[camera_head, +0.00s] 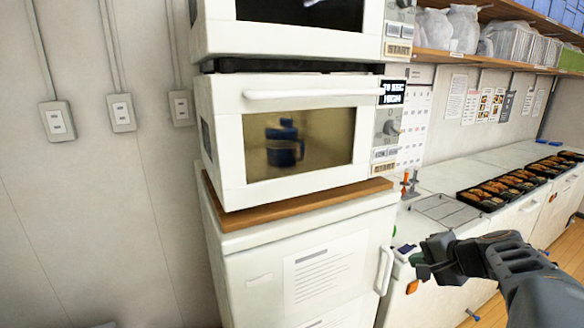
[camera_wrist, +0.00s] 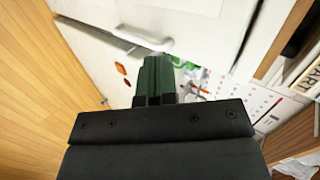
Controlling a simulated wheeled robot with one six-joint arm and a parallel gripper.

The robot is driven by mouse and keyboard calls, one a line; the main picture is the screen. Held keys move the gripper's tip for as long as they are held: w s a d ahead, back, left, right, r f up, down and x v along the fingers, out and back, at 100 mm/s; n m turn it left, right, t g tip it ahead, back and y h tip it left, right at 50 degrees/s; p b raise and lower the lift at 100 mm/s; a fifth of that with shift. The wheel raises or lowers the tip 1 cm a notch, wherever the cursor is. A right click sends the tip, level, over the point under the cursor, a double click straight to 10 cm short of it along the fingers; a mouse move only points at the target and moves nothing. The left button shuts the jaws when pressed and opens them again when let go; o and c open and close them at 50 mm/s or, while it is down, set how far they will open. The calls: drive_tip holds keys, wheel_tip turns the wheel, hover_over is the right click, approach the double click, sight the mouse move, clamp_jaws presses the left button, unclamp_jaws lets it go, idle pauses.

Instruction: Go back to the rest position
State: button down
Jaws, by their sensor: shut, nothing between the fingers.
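My gripper (camera_head: 428,262) is at the lower right in the head view, beside the white cabinet and in front of the counter's near end. In the wrist view its fingers (camera_wrist: 155,75) are together with nothing between them. The lower white microwave (camera_head: 262,188) has its door shut, and a blue object (camera_head: 285,146) shows blurred through its window. Its display is lit, but the text is hard to read. My gripper is apart from the microwave, to the lower right of it.
The white cabinet (camera_head: 240,285) under the microwave has a handle (camera_head: 384,270) close to my gripper. Another microwave (camera_head: 300,40) stands on top. Several filled bento trays (camera_head: 481,201) line the counter at right. Wood floor (camera_head: 570,240) shows at the right edge.

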drive_tip(key=s+a+f+n+g+h+p, duration=0.1)
drive_tip(key=s+a+f+n+g+h, duration=0.1)
drive_tip(key=s+a+n, duration=0.3)
drive_tip(key=s+a+f+n+g+h+p, duration=0.1)
drive_tip(key=s+a+f+n+g+h, duration=0.2)
drive_tip(key=s+a+n, duration=0.3)
drive_tip(key=shift+s+a+f+n, duration=0.3)
drive_tip(key=shift+s+a+f, duration=0.3)
drive_tip(key=shift+s+a, duration=0.9)
